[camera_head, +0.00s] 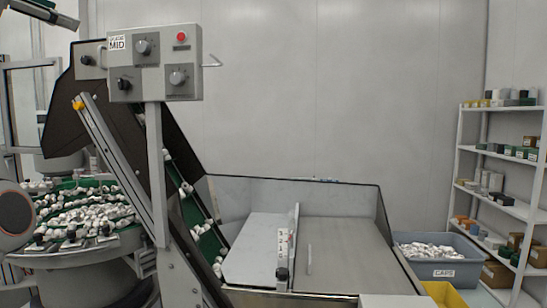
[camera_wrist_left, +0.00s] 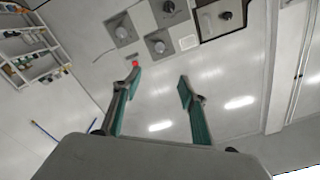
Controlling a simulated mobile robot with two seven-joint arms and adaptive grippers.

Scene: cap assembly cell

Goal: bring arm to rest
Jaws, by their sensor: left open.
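My left gripper (camera_wrist_left: 158,76) shows in the left wrist view, with its two green-and-grey fingers apart and nothing between them. Beyond the fingers, in the same view, is the grey control box (camera_wrist_left: 160,35) with its dark knobs and red button. In the head view this control box (camera_head: 154,64) stands on a post at the upper left. A dark rounded part at the left edge of the head view looks like part of my left arm. My right gripper is in neither view.
A round feeder bowl (camera_head: 85,245) full of white caps stands at the left. A sloped conveyor (camera_head: 195,215) runs beside a wide metal bin (camera_head: 345,230). A grey-blue crate labelled CAPS (camera_head: 440,268) and a stocked shelf (camera_head: 460,150) stand at the right. The back wall is bare.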

